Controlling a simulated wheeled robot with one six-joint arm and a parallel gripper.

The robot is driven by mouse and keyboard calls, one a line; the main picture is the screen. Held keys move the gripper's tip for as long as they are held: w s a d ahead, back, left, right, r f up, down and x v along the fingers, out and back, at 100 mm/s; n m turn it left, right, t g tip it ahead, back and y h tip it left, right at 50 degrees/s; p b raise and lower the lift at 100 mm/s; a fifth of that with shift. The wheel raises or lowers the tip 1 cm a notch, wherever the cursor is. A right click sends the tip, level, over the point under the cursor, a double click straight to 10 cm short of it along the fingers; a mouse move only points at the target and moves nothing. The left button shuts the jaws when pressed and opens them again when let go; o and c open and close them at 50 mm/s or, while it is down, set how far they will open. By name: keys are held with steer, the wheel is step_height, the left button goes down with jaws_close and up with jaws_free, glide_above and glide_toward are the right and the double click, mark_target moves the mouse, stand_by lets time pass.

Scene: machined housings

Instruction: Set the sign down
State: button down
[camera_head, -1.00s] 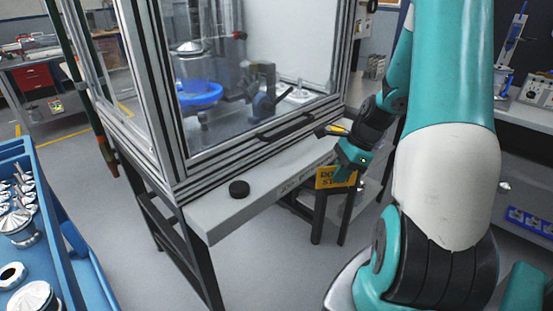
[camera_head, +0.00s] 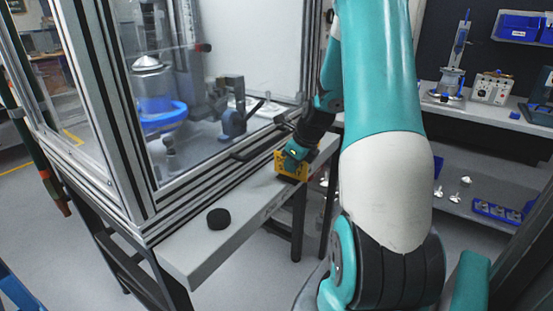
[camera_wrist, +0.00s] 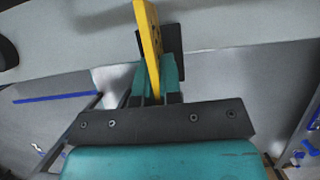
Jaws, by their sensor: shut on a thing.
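The yellow sign (camera_head: 291,164) is at my gripper (camera_head: 299,156), at the right part of the narrow white ledge in front of the glass enclosure. In the wrist view my gripper (camera_wrist: 154,92) is shut on the sign (camera_wrist: 148,40), which shows nearly edge-on as a thin yellow plate. A dark block (camera_wrist: 173,48) shows behind it over the white ledge (camera_wrist: 75,50). I cannot tell whether the sign touches the ledge. My gripper hides part of the sign.
A black round knob-like piece (camera_head: 218,218) sits on the ledge (camera_head: 190,258) left of the sign. The framed glass enclosure (camera_head: 110,110) rises behind the ledge, with a handle on its door. The ledge between knob and sign is clear. A workbench (camera_head: 470,122) stands at the right.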

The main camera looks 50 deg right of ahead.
mark_target(280, 153)
steer(key=w, duration=0.4)
steer(key=shift+w+a+p, duration=0.3)
steer(key=shift+w+p, duration=0.1)
steer(key=shift+w+f, duration=0.2)
steer(key=shift+s+f, duration=0.1)
steer(key=shift+f, duration=0.15)
steer(key=c, duration=1.3)
jaws_free()
steer(key=shift+r, duration=0.1)
steer(key=v, duration=1.1)
steer(key=shift+r, duration=0.15)
steer(key=shift+s+r, duration=0.1)
steer(key=shift+r, duration=0.3)
